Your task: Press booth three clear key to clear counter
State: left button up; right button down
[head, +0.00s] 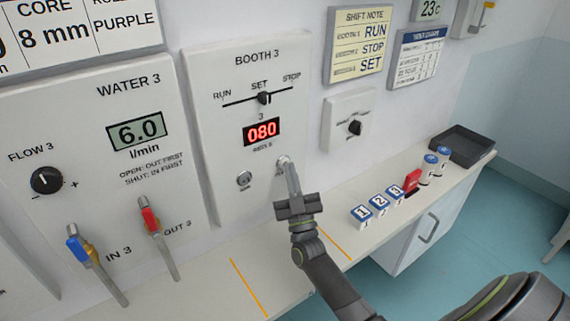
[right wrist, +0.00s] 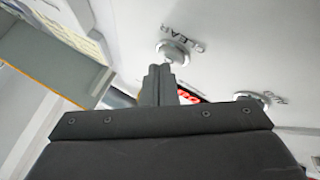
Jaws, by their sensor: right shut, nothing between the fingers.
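The Booth 3 panel (head: 215,120) is on the wall. Its red counter display (head: 262,131) reads 080, and the slider (head: 264,98) above stands at SET. The clear key (head: 283,160) is a round key low on the panel's right side. It also shows in the right wrist view (right wrist: 174,50), beside the word CLEAR. My right gripper (head: 289,168) is shut and empty, its fingertips right at the clear key. I cannot tell whether they touch it. In the right wrist view the closed fingers (right wrist: 160,76) point at the key. My left gripper is not in view.
Another round key (head: 243,179) sits left of the clear key. The Water 3 panel (head: 100,150), with blue and red valve levers, is at the left. Numbered blocks (head: 379,202) and a dark tray (head: 462,146) are on the counter at right.

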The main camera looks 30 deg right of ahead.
jog(key=shift+w, duration=0.3)
jog(key=shift+s, duration=0.15)
dwell(0.4)
jog(key=shift+s+p, duration=0.35)
jog(key=shift+s, duration=0.35)
jog(key=s, duration=0.1)
jog(key=s+p, duration=0.1)
jog(key=s, duration=0.1)
jog(key=s+p, duration=0.1)
jog(key=s, duration=0.1)
jog(key=shift+d, duration=0.25)
jog(key=shift+w, duration=0.1)
dwell(0.5)
